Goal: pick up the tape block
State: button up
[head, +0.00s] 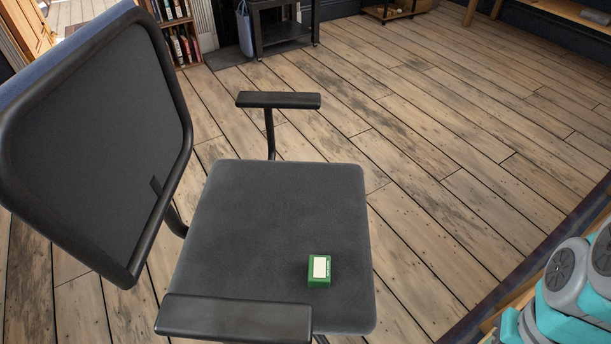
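A small green block with a pale label on top (319,270), which looks like the tape block, lies on the grey seat of an office chair (270,215). It sits near the front right part of the seat, just beyond the near armrest. Nothing covers it. My gripper cannot be made out in the head view. Grey and teal rounded parts, which look like my arm (567,275), show at the lower right, apart from the chair.
The chair's near armrest (235,319), far armrest (278,100) and mesh backrest (95,140) border the seat. The seat's right side is open. Wooden floor (450,150) is clear to the right. A bookshelf (181,45) and a dark side table (283,32) stand behind.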

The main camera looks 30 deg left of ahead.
aim_at(320, 265)
jog(key=u, duration=1.55)
jog(key=k+z, duration=0.6)
jog(key=k, duration=0.15)
